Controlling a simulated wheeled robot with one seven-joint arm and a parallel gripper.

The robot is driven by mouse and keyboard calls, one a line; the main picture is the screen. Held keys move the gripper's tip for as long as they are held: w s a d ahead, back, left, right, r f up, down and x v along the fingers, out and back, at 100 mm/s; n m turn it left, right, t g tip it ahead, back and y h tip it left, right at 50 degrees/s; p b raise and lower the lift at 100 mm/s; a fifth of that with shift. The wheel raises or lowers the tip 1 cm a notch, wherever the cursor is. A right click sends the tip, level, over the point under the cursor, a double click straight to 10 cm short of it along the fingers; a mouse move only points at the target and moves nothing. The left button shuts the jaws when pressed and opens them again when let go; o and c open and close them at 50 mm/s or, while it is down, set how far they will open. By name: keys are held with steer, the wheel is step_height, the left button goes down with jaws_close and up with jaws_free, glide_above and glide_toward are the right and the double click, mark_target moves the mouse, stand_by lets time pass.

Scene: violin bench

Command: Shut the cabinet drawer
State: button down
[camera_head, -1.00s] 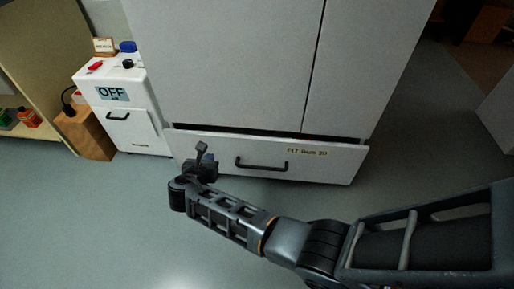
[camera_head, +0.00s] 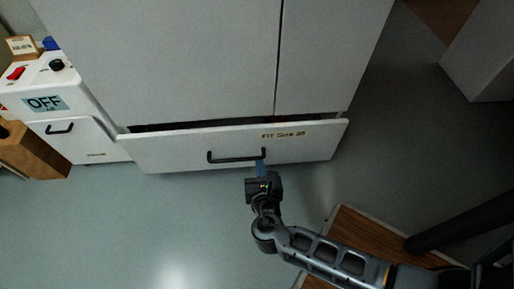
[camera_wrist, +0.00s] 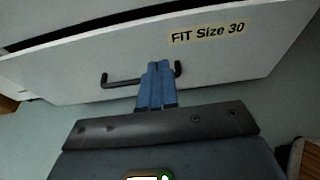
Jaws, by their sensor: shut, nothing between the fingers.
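The cabinet drawer (camera_head: 300,151) is a wide white front at the foot of the tall cabinet, labelled "FIT Size 30". It stands pulled out a little, with a dark gap along its top edge. Its black bar handle (camera_head: 236,158) is on the front, and it also shows in the wrist view (camera_wrist: 122,82). My gripper (camera_head: 261,166) is in front of the drawer at the right end of the handle. In the wrist view its blue fingers (camera_wrist: 157,84) are together and empty, overlapping the handle. I cannot tell whether they touch it.
The tall white cabinet (camera_head: 190,60) rises behind the drawer. A small white unit with an "OFF" label (camera_head: 46,103) stands at the left beside a wooden block (camera_head: 35,152). A brown wooden surface (camera_head: 345,245) lies at the lower right.

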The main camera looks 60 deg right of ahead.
steer(key=b, duration=0.4)
glide_toward(256, 127)
steer(key=w+d+f, duration=0.3)
steer(key=shift+w+d+f, duration=0.1)
steer(key=shift+d+f, duration=0.2)
steer(key=shift+w+d+r, duration=0.1)
steer(key=shift+w+d, duration=0.15)
steer(key=shift+d, duration=0.05)
steer(key=shift+w+d+r, duration=0.1)
steer(key=shift+w+d, duration=0.1)
steer(key=shift+d, duration=0.1)
steer(key=shift+w+d+p, duration=0.25)
steer(key=shift+w+d, duration=0.45)
steer(key=shift+d, duration=0.15)
steer(key=shift+w+d+p, duration=0.2)
steer(key=shift+w+d, duration=0.5)
steer(key=shift+d, duration=0.3)
